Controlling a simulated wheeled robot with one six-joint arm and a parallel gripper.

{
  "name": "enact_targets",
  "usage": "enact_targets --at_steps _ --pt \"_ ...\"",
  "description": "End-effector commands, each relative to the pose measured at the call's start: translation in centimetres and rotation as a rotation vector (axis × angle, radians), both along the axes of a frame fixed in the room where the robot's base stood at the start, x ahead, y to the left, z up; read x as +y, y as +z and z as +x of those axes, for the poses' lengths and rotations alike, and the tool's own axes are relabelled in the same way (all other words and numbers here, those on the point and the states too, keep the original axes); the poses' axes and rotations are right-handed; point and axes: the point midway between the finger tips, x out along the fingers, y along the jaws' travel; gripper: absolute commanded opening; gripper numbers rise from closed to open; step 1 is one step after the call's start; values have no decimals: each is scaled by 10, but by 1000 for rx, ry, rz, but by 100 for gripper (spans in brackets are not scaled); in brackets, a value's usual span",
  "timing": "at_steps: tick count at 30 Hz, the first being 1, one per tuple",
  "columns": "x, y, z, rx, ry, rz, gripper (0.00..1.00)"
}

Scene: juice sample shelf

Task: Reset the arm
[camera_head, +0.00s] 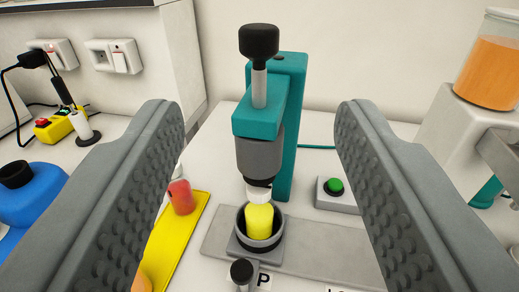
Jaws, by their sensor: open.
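My gripper (255,160) is open and empty. Its two grey ribbed fingers stand wide apart, one on each side of the picture. Between them in view stands a teal press (293,130) with a black knob (259,41) on top and a grey head (260,157). Under the head, a yellow sample bottle (260,221) with a white cap (258,192) sits upright in a dark round holder (240,243). I cannot tell whether the head touches the cap.
A button box with a green button (335,186) stands right of the press. A yellow tray (176,240) with a red bottle (181,196) is partly behind the left finger. A blue container (35,195) is at left, a juice tank (489,72) at right. White table shows around the press.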

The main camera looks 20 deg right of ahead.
Motion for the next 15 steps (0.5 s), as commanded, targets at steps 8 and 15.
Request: enact_targets --at_steps 8,15 --pt "6 0 -5 -6 13 -2 52" --pt "50 -5 -45 -36 118 -12 52"
